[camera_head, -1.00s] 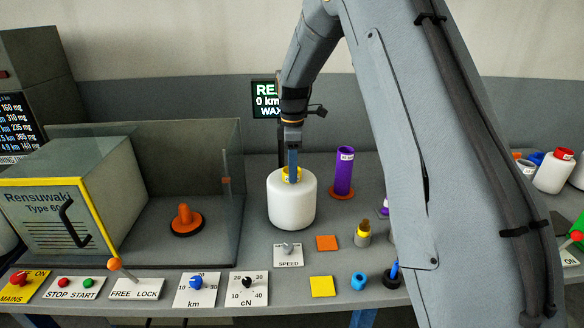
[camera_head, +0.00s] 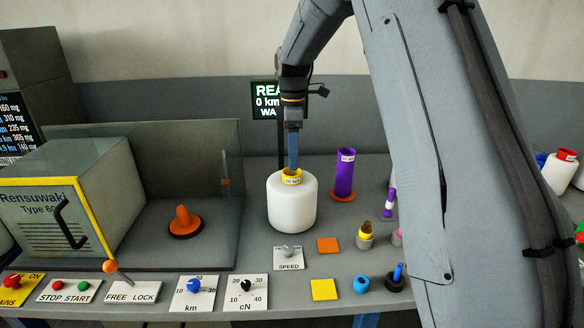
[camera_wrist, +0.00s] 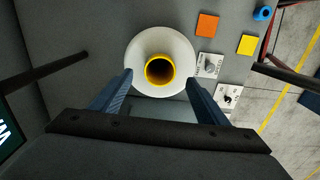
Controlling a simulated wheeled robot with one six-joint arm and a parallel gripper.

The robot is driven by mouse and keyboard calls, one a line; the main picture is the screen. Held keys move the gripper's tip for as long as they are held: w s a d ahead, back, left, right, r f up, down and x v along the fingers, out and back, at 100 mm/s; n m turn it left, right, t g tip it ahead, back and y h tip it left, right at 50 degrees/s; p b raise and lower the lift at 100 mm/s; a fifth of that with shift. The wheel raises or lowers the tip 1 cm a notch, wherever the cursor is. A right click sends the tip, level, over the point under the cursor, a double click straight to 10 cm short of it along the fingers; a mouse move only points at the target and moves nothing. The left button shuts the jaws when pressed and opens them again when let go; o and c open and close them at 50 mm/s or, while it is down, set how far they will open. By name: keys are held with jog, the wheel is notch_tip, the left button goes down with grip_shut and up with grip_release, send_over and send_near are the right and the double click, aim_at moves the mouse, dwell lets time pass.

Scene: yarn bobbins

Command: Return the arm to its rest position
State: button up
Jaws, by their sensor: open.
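My gripper (camera_head: 293,150) is above the white bobbin with a yellow tube top (camera_head: 291,203). In the wrist view my gripper (camera_wrist: 160,92) has its two blue fingers spread wide apart with nothing between them. The white bobbin (camera_wrist: 184,50) shows there beyond the fingertips, its yellow rim around a dark hole. The bobbin stands upright on the grey table (camera_head: 225,285). In the head view one finger hides the other and its tip overlaps the back of the yellow rim.
A purple tube (camera_head: 344,172) stands right of the bobbin on an orange base. A glass-sided machine (camera_head: 90,190) with an orange cone (camera_head: 184,220) is at left. A dark post and display (camera_head: 266,100) stand behind the gripper. Knobs and switches line the front edge.

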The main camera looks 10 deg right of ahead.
notch_tip(320, 180, up, 2)
jog(key=shift+r, duration=0.1)
jog(key=shift+s, duration=0.1)
